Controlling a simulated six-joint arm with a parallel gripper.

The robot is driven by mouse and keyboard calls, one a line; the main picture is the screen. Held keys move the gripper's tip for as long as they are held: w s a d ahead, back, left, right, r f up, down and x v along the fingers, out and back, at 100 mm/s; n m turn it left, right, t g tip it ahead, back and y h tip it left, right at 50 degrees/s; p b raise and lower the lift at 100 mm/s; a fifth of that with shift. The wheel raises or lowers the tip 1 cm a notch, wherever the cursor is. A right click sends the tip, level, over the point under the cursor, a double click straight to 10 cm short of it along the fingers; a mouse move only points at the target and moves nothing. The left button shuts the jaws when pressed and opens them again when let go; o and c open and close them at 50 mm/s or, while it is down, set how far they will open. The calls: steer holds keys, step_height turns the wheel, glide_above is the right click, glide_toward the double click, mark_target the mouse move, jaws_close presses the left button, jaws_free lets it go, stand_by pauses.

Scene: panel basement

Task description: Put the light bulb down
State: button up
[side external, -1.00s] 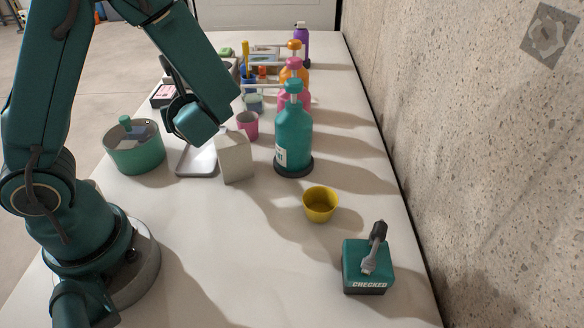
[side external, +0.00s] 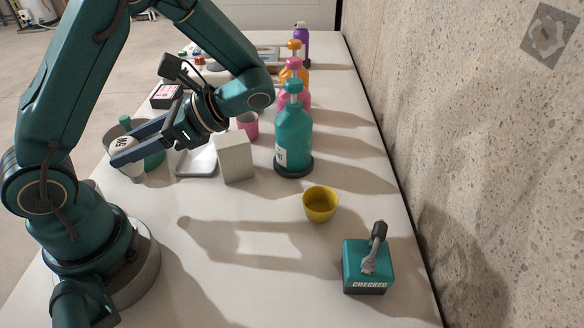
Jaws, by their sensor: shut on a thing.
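The light bulb (side external: 122,143), white with dark lettering on its side, is between the long dark fingers of my gripper (side external: 124,152). My gripper is shut on it, and the fingers hide part of it. The fingers point to the left in the view. The bulb overlaps the left part of the round green container (side external: 153,160) in the picture. I cannot tell how high above the table or container it is.
A white tray (side external: 195,165) and a pale box (side external: 236,158) stand right of the container. Pump bottles, such as the teal one (side external: 293,140), line the right side. The front middle of the table is clear.

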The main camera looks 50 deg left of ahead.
steer(key=d+r+n+g+h, duration=0.1)
steer(key=d+n+g+h, duration=0.1)
steer(key=d+n+h, duration=0.9)
steer(key=w+d+r+n+t+h, duration=0.3)
steer(key=w+r+n+t+h, duration=0.15)
steer(key=w+n+h, duration=0.4)
steer(key=shift+t+h, duration=0.25)
steer(key=shift+t, duration=0.2)
steer(key=shift+s+d+f, duration=0.6)
steer(key=shift+d+f, duration=1.2)
steer(key=shift+f, duration=0.2)
steer(key=shift+s+d+f, duration=0.6)
steer(key=shift+d+f, duration=1.15)
steer(key=shift+f, duration=0.25)
steer(key=shift+s+d+f, duration=0.6)
steer(key=shift+d+f, duration=1.2)
steer(key=shift+f, duration=0.2)
steer(key=shift+f, duration=0.1)
steer(key=o, duration=1.4)
